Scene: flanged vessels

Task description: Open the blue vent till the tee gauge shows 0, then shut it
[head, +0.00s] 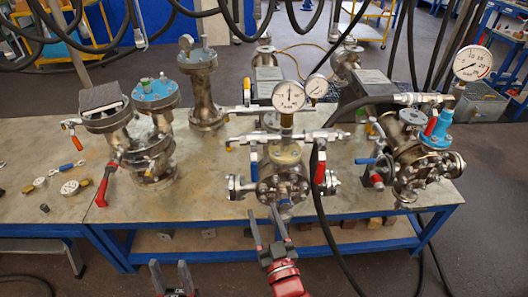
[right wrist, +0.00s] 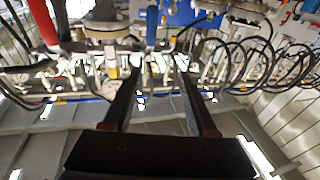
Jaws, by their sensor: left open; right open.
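The tee gauge (head: 288,97) is a round white dial above the middle vessel (head: 284,182); its needle points roughly up, but the number is too small to read. A blue lever (head: 254,162), likely the vent, hangs at the left of the tee, and a red lever (head: 320,168) at its right. My right gripper (head: 263,210) is open and empty, just in front of and below the blue lever. In the right wrist view its fingers (right wrist: 161,74) are apart, with a blue handle (right wrist: 152,22) beyond them. My left gripper (head: 170,264) is open and empty at the bench front.
The bench (head: 215,215) also bears a left vessel with a red lever (head: 106,182) and a right vessel (head: 420,160) with a second large gauge (head: 473,63). A smaller gauge (head: 316,86) sits beside the tee gauge. Black hoses hang overhead and one crosses right of the middle vessel.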

